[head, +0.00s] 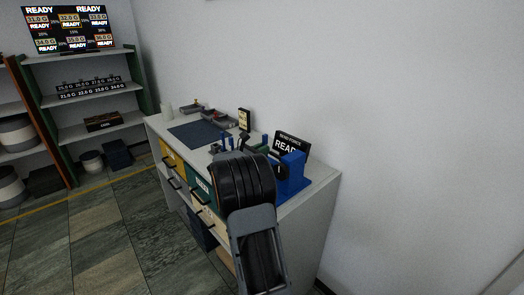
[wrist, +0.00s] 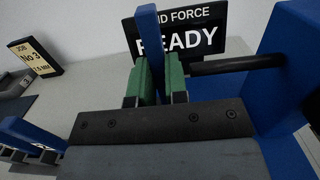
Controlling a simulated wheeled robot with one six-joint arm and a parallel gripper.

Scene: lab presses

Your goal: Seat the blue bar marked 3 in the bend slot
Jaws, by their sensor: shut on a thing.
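My gripper (wrist: 156,82) has green fingers shut on a blue bar (wrist: 148,38), which stands upright between them in the wrist view. No number can be read on the bar. The bend press is the large blue block (wrist: 286,75) to the right of the fingers, with a dark rod (wrist: 235,64) reaching left from it. In the head view the press (head: 291,177) stands at the bench's right end, with my arm in front of it. The bend slot is not clearly seen, and I cannot tell whether the bar touches it.
A black display (wrist: 205,36) behind the bar reads READY. A job card (wrist: 34,55) reads No 3, 1.5 MM. Other blue pieces (wrist: 36,133) stand at lower left in the wrist view. A dark blue mat (head: 199,134) lies on the bench (head: 322,178).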

